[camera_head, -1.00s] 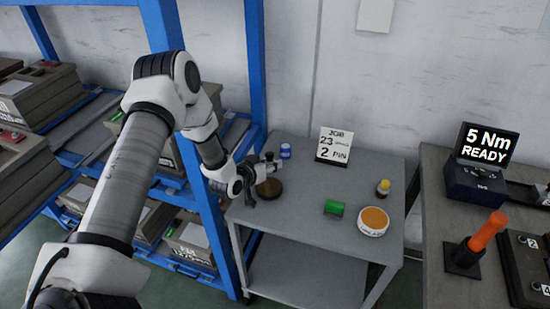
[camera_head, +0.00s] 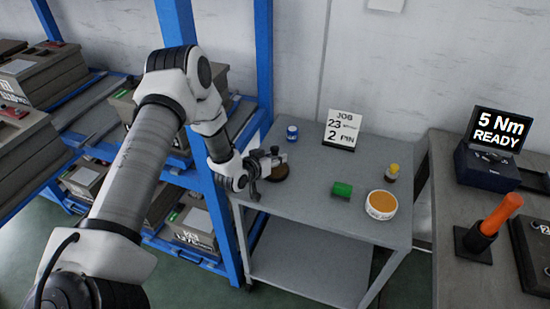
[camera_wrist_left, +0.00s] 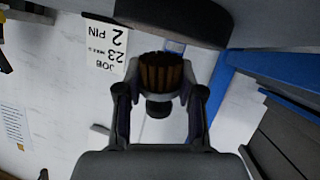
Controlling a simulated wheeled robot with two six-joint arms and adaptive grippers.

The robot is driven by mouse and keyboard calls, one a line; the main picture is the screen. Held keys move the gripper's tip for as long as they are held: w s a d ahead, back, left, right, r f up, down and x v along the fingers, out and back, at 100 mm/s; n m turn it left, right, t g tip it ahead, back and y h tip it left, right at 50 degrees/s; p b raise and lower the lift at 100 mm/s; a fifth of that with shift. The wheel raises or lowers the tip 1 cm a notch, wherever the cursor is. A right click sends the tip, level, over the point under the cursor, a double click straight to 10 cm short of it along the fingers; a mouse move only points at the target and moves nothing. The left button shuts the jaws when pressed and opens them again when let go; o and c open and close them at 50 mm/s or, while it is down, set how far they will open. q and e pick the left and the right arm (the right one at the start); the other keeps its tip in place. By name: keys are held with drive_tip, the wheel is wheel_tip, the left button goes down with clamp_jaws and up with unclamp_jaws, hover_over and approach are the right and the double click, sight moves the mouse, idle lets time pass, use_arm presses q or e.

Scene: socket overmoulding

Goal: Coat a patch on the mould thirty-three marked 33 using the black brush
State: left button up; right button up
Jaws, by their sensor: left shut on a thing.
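Grey moulds (camera_head: 35,140) sit on the blue rack at left; I cannot read 33 on any. My right gripper is not in view.
A blue rack post (camera_head: 264,70) stands close to my left arm.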

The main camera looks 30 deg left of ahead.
sight(275, 149)
use_arm(q)
drive_tip(key=shift+s, duration=0.1)
drive_tip(key=shift+f+b, duration=0.35)
drive_tip(key=shift+f, duration=0.05)
idle(0.3)
drive_tip(key=shift+s+f, duration=0.15)
idle(1.5)
drive_tip(key=r+p, duration=0.5)
drive_tip(key=r, duration=0.2)
drive_tip(key=shift+w+r, duration=0.15)
drive_tip(key=shift+w, duration=0.05)
idle(0.3)
